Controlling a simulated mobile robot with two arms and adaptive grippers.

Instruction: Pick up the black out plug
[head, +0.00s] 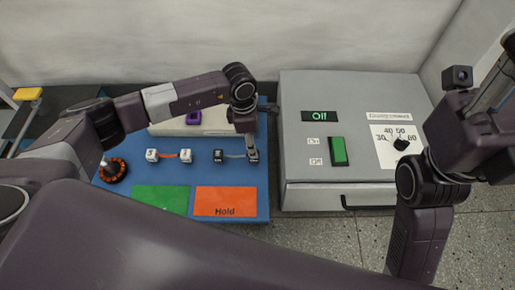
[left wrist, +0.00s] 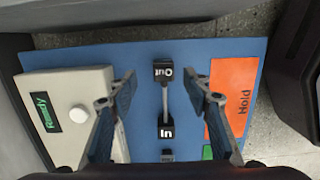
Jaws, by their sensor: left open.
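The black out plug (left wrist: 163,70) lies on the blue mat in the left wrist view, its "Out" label showing. A grey cable joins it to the black in plug (left wrist: 165,131). In the head view the out plug (head: 253,156) is the right one of the black pair, partly covered by my gripper, and the in plug (head: 218,156) is to its left. My left gripper (left wrist: 160,77) is open, with one finger on each side of the out plug and apart from it. My right gripper (head: 495,82) is at the right edge of the head view; its fingers are not clear.
A white plug pair (head: 152,155) with an orange cable lies left of the black pair. The orange Hold pad (head: 226,200) and green pad (head: 160,199) are in front. A beige panel (head: 180,128) stands behind. A grey control box (head: 300,180) reading "Off" stands at right.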

